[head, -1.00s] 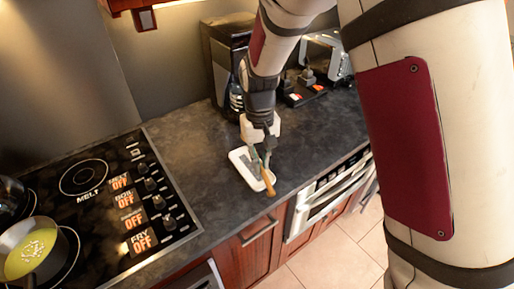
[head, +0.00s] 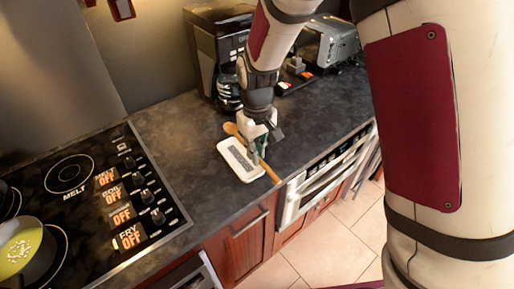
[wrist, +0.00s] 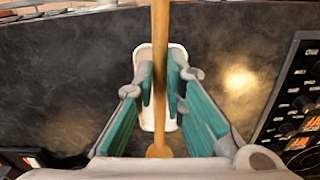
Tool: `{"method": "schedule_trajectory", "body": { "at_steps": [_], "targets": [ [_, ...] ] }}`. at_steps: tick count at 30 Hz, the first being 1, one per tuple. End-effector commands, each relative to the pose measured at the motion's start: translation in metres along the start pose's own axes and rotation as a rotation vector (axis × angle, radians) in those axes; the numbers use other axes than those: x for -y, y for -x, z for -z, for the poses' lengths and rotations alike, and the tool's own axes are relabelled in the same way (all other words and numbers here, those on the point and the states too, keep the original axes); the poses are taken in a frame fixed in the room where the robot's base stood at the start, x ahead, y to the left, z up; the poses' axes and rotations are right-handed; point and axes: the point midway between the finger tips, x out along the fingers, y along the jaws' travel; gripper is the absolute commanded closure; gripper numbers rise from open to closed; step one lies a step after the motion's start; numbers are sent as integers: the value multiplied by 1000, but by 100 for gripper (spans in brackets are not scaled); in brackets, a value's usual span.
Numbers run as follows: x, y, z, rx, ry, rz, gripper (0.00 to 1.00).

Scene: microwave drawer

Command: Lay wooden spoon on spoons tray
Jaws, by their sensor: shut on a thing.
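The wooden spoon (head: 231,129) is held in my gripper (head: 258,156). In the head view its bowl shows beyond the tray's far end and its handle reaches past the near end. The white spoons tray (head: 224,150) lies on the dark counter, with the spoon along its right side in this view. In the wrist view the teal fingers (wrist: 164,88) are shut on the handle of the spoon (wrist: 158,152), which runs lengthwise over the tray (wrist: 146,120). The gap between spoon and tray cannot be judged.
The stove (head: 90,200) with a pan (head: 25,250) is at the left. A coffee maker (head: 212,60) and a toaster (head: 335,42) stand at the back. The counter's front edge and the oven front (head: 330,178) are close on the right. Bare counter (head: 170,140) lies left of the tray.

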Motion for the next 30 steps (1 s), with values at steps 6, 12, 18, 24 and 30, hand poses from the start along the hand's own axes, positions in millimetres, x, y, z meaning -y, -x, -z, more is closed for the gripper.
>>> {"method": "schedule_trajectory", "body": {
  "at_steps": [6, 12, 18, 24, 30],
  "targets": [
    [0, -19, 1, 1, 0, 1, 100],
    [0, -36, 0, 2, 0, 1, 100],
    [0, -52, 0, 2, -1, 1, 100],
    [0, -65, 0, 2, -1, 1, 100],
    [0, -71, 0, 0, -1, 1, 100]
  ]
}}
